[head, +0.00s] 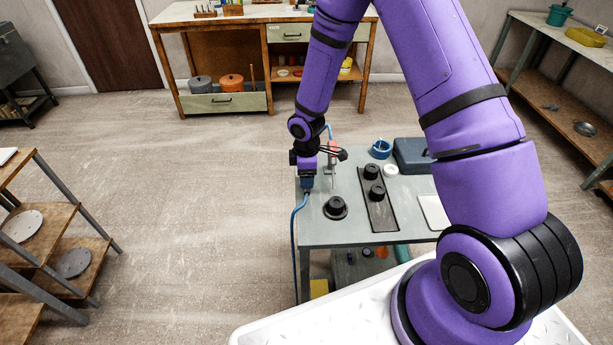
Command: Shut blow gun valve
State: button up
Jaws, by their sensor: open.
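My gripper (338,154) is at the left end of the grey workbench (405,185), just above its top. Its black fingers point right and are small in this view; it is open. A thin upright fitting with a red part (332,146) stands right beside the fingers; I cannot tell whether they touch it. A blue fitting (307,183) with a blue hose (293,228) sits at the bench's left edge, just below my wrist. The hose hangs down to the floor. I cannot tell which part is the blow gun valve; my wrist and gripper hide part of this area.
On the bench are black knobbed pieces (336,207), a dark plate (380,212), a white ring (391,170), a blue roll (381,148) and a blue-grey case (412,155). A wooden workbench (270,48) stands behind, shelves (62,205) at left. Floor between is clear.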

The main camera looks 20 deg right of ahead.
jog(key=shift+f, duration=0.65)
jog(key=c, duration=0.9)
